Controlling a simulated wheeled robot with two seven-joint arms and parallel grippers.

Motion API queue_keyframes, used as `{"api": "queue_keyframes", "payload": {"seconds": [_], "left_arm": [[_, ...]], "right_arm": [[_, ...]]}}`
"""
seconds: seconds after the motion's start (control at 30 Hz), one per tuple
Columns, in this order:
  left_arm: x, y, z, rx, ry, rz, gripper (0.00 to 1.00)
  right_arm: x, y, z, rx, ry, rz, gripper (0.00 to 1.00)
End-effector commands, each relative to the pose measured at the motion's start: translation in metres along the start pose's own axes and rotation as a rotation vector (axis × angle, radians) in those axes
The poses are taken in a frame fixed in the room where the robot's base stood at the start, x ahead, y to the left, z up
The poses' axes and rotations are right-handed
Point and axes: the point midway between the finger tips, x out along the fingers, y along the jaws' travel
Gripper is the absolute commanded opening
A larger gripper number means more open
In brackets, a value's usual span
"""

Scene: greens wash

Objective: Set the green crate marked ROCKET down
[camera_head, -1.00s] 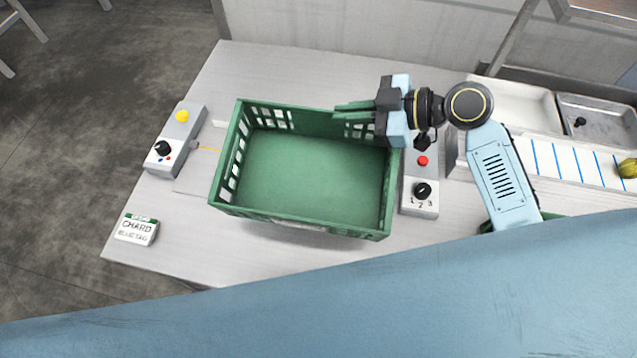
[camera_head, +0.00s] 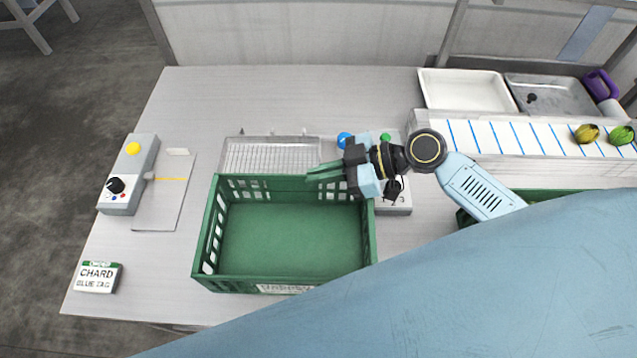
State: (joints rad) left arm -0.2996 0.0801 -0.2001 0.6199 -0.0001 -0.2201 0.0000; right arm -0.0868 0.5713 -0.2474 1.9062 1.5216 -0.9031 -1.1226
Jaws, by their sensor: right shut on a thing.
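The green crate (camera_head: 290,238) is empty and upright over the front middle of the grey table (camera_head: 280,105). It has slotted end walls and a pale label on its front wall, too small and partly covered to read surely. My right gripper (camera_head: 330,172) is shut on the crate's far rim, right of its middle. I cannot tell whether the crate's base touches the table. My left gripper is not in view.
A wire rack (camera_head: 270,155) lies behind the crate. A control box (camera_head: 128,178) and a CHARD sign (camera_head: 97,277) stand at left. Another control box (camera_head: 397,202) is at right, near a striped board (camera_head: 500,135), a white tray (camera_head: 465,90) and another green crate (camera_head: 560,194).

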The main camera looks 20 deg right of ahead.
Motion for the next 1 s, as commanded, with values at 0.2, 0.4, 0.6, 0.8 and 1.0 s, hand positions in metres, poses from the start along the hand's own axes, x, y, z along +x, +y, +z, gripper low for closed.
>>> {"api": "queue_keyframes", "payload": {"seconds": [0.2, 0.4, 0.6, 0.8, 1.0], "left_arm": [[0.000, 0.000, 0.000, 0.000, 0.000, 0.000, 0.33], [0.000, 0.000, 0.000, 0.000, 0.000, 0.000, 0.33], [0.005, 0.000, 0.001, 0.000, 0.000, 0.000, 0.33], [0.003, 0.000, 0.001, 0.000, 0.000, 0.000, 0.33], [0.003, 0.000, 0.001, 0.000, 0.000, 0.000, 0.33]], "right_arm": [[0.011, 0.000, 0.025, 0.005, 0.002, 0.000, 0.00], [0.011, 0.000, 0.026, 0.001, 0.002, 0.000, 0.00], [0.013, 0.000, 0.029, 0.001, 0.002, 0.000, 0.00], [0.012, 0.000, 0.029, 0.000, -0.002, -0.001, 0.27], [0.012, 0.000, 0.029, 0.000, -0.001, -0.001, 0.27]]}}
